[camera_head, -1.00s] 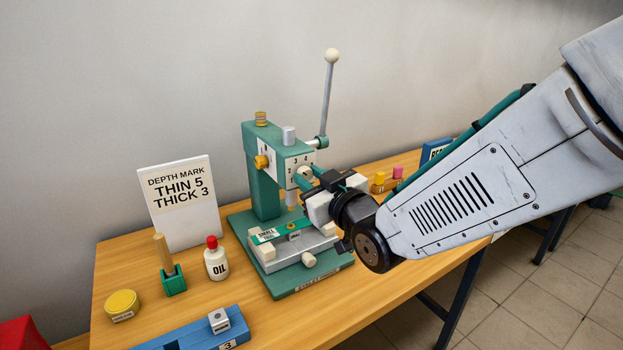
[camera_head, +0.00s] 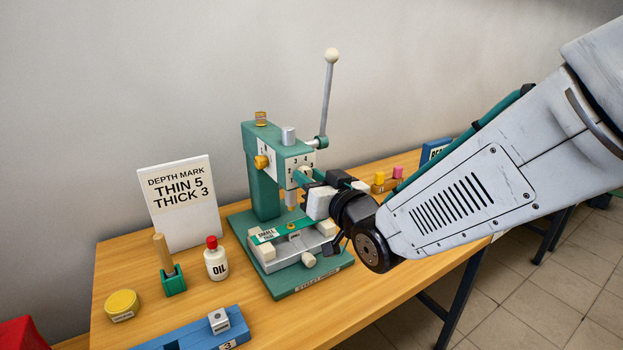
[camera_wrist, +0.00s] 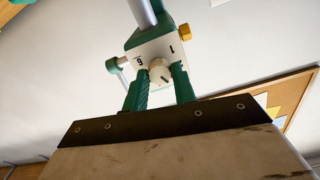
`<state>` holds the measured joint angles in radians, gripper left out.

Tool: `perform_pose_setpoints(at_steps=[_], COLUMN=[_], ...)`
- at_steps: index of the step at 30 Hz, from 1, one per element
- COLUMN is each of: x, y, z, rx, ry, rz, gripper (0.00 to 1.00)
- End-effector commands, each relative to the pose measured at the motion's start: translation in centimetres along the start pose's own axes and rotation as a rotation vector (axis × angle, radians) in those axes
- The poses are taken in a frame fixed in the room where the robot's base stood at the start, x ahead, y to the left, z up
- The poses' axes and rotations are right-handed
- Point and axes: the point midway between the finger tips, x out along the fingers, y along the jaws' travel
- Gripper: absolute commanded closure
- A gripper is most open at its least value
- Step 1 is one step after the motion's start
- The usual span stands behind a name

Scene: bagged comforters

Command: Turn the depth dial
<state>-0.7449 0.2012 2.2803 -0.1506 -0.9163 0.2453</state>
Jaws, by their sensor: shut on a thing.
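A green drill press (camera_head: 262,170) stands on the bench, with a white numbered dial face (camera_head: 300,160) on its head. The depth dial, a cream round knob (camera_wrist: 159,72), sits on that face between the two green fingers of my gripper (camera_wrist: 160,78) in the wrist view. My gripper (camera_head: 306,181) is shut on the knob. The digits 1 and one like 6 or 9 show around the knob in the wrist view; the fingers and wrist hide part of the face in the head view. A sign (camera_head: 180,203) reads "DEPTH MARK THIN 5 THICK 3".
A lever with a white ball (camera_head: 332,56) rises on the press's right. An orange knob (camera_head: 262,162) is on its left side. A clamp bed with a labelled strip (camera_head: 270,236) lies below. An oil bottle (camera_head: 216,262), yellow tin (camera_head: 122,305) and blue block (camera_head: 200,331) stand at left.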

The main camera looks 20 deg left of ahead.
Motion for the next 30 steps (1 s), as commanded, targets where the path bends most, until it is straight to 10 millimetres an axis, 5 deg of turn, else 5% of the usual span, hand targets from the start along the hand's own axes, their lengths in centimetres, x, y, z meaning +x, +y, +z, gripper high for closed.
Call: perform_pose_setpoints(at_steps=[3,4,6,17,30], x=[0.0,0.0,0.0,-0.5,-7.1], y=[0.0,0.0,0.0,0.0,0.1], z=[0.0,0.0,0.0,0.0,0.0], rx=[0.0,0.0,0.0,-0.001,0.0], ry=[-0.001,-0.001,-0.001,0.0,0.0], rz=[0.001,0.001,0.001,0.0,0.002], gripper=[0.96,0.71,0.51,0.51,0.51])
